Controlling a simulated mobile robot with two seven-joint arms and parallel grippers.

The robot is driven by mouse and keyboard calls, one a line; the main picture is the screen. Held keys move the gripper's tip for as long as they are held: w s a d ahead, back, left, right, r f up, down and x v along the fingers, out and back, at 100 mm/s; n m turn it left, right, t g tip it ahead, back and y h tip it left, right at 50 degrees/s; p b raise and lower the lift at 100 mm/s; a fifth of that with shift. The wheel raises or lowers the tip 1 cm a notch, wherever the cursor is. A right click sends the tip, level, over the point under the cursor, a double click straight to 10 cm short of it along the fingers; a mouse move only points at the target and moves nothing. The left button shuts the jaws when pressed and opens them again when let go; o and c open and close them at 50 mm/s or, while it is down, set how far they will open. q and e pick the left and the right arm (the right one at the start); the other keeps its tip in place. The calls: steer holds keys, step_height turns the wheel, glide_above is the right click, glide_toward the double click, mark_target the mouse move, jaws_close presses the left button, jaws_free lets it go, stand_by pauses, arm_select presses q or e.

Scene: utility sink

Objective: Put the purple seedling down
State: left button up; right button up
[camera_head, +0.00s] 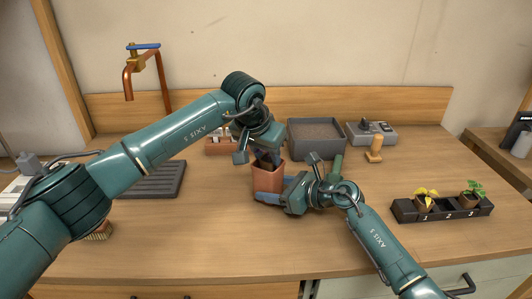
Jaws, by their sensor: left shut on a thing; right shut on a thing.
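My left gripper (257,151) is above the terracotta pot (267,178), pointing down at its mouth. It is shut on the purple seedling (263,158), of which only a small dark patch shows between the fingers and the pot's rim. I cannot tell whether the seedling touches soil inside. My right gripper (272,192) comes in from the right and is shut on the upright pot, with one finger across its lower front.
Behind are a grey tray (316,137), a grey device (372,134) and a wooden-handled tool (375,150). A copper tap (142,70) rises left. The front middle worktop is clear.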

arm_select(q)
steer(key=shift+f, duration=0.1)
steer(key=o, duration=1.1)
steer(key=shift+c, duration=0.2)
steer(key=shift+s+r, duration=0.1)
steer(key=shift+r, duration=0.1)
arm_select(e)
steer(key=shift+r, duration=0.1)
arm_select(q)
steer(key=v, duration=1.1)
steer(key=shift+r, duration=0.45)
arm_select(e)
steer(key=o, duration=0.8)
